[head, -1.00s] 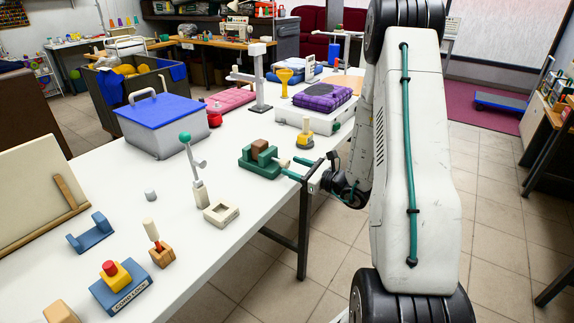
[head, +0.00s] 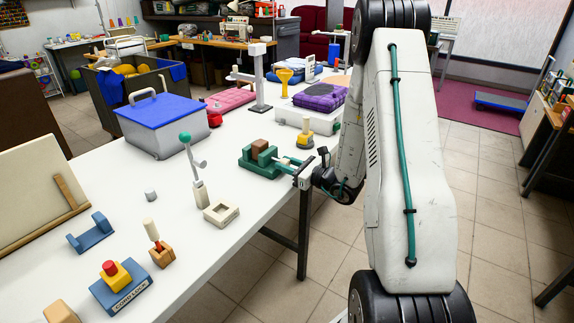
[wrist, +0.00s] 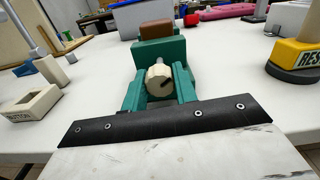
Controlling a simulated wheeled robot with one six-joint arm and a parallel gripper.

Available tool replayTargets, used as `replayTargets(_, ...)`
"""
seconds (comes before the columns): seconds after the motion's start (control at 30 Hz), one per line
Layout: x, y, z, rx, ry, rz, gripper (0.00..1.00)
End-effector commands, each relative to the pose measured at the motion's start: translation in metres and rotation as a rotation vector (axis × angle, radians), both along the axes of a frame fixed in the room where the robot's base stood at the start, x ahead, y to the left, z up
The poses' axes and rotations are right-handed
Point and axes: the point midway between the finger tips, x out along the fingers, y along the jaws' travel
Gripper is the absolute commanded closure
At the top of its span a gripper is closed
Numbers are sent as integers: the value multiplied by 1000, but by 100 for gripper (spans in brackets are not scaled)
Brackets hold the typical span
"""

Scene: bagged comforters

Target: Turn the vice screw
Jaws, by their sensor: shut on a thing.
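The green vice (head: 262,155) stands on the white table near its right edge, with a brown block (head: 260,145) between its jaws. In the wrist view the vice (wrist: 182,52) is straight ahead, with the brown block (wrist: 156,29) above. The vice screw ends in a round cream knob (wrist: 159,82) with a dark slot, facing my wrist camera. My gripper (head: 287,163) reaches in from the right. Its teal fingers lie on either side of the knob, shut on it.
A yellow block on a dark base (head: 304,139) stands behind the vice and shows at right in the wrist view (wrist: 297,58). A pale hollow block (head: 221,214) and a lever with a green ball (head: 197,170) stand to the left. The table's edge (head: 262,221) is close.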

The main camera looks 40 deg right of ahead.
Motion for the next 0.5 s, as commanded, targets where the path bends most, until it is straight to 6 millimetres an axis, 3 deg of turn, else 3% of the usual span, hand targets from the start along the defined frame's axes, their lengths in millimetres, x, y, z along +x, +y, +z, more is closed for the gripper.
replayTargets(0.23,0,0,0,243,88,0,94)
replayTargets(0.5,0,0,0,308,112,0,94)
